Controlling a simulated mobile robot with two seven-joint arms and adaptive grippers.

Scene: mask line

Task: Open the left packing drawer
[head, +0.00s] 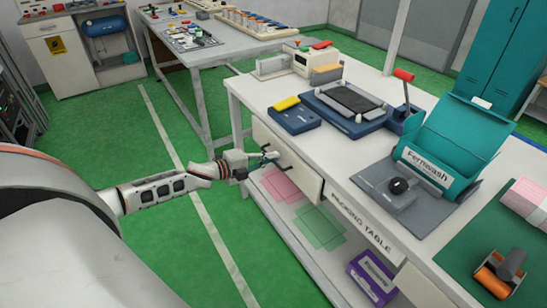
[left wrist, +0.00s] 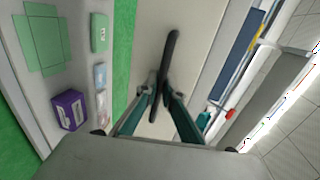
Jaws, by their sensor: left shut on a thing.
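The left packing drawer (head: 302,183) is a pale front panel under the left end of the white packing table (head: 352,150). Its dark bar handle (left wrist: 171,52) stands out from the panel (left wrist: 146,35) in the left wrist view. My left gripper (head: 268,157) reaches the handle from the left in the head view. In the left wrist view its fingers (left wrist: 164,92) are shut on the handle, near the bar's lower part. How far the drawer stands out from the table is hard to tell. My right gripper is not in view.
The tabletop holds a blue press (head: 352,108), a teal Fernwash box (head: 455,140) and a yellow-topped blue block (head: 294,116). A lower shelf holds pink and green outlines and a purple box (head: 371,278). Green floor (head: 185,240) lies clear before the table.

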